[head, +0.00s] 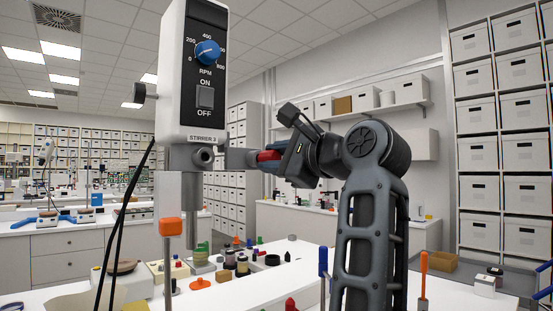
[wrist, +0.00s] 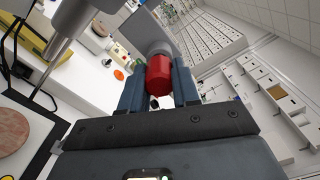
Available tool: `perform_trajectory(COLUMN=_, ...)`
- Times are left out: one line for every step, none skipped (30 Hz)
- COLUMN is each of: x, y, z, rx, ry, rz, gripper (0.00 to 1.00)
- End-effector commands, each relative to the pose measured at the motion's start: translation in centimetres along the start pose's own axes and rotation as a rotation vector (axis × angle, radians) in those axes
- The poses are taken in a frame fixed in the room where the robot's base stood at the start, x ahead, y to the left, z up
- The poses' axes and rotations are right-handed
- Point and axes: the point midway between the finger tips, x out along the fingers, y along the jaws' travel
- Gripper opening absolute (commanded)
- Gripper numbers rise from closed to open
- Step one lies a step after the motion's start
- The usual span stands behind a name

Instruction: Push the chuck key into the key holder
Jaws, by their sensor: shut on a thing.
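My gripper (head: 268,158) is level with the lower end of the stirrer (head: 206,75), to its right. It is shut on a red-handled piece, which I take to be the chuck key (wrist: 159,75); the red part also shows at the jaws in the head view. In the wrist view a grey round end of the key meets or overlaps a flat grey bracket (wrist: 137,30), probably the key holder. In the head view the bracket (head: 239,158) reaches from the stirrer toward the jaws. I cannot tell how deep the key sits in it.
An orange-handled tool (head: 423,270) stands at the front right.

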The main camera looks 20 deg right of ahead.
Motion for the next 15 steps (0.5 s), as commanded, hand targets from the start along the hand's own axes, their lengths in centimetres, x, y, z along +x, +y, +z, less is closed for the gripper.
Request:
perform_trajectory(x=0.13, y=-0.01, z=0.01, rx=0.0, ry=0.0, rz=0.0, gripper=0.0)
perform_trajectory(x=0.2, y=0.0, z=0.01, rx=0.0, ry=0.0, rz=0.0, gripper=0.0)
perform_trajectory(x=0.29, y=-0.01, z=0.02, rx=0.0, ry=0.0, rz=0.0, gripper=0.0)
perform_trajectory(x=0.36, y=-0.01, z=0.02, rx=0.0, ry=0.0, rz=0.0, gripper=0.0)
perform_trajectory(x=0.38, y=-0.01, z=0.01, rx=0.0, ry=0.0, rz=-0.001, gripper=0.31)
perform_trajectory(x=0.35, y=-0.02, z=0.01, rx=0.0, ry=0.0, rz=-0.001, gripper=0.35)
perform_trajectory(x=0.35, y=-0.02, z=0.01, rx=0.0, ry=0.0, rz=-0.001, gripper=0.38)
perform_trajectory(x=0.35, y=-0.02, z=0.02, rx=0.0, ry=0.0, rz=-0.001, gripper=0.41)
perform_trajectory(x=0.35, y=-0.01, z=0.02, rx=0.0, ry=0.0, rz=-0.001, gripper=0.45)
perform_trajectory(x=0.35, y=-0.01, z=0.02, rx=0.0, ry=0.0, rz=-0.001, gripper=0.48)
perform_trajectory(x=0.35, y=-0.01, z=0.02, rx=0.0, ry=0.0, rz=-0.001, gripper=0.51)
perform_trajectory(x=0.34, y=-0.01, z=0.01, rx=0.0, ry=0.0, rz=-0.001, gripper=0.54)
perform_trajectory(x=0.34, y=-0.01, z=0.02, rx=0.0, ry=0.0, rz=-0.001, gripper=0.57)
perform_trajectory(x=0.34, y=0.0, z=0.01, rx=0.0, ry=0.0, rz=0.0, gripper=0.6)
perform_trajectory(x=0.34, y=0.0, z=0.02, rx=0.0, ry=0.0, rz=0.0, gripper=0.6)
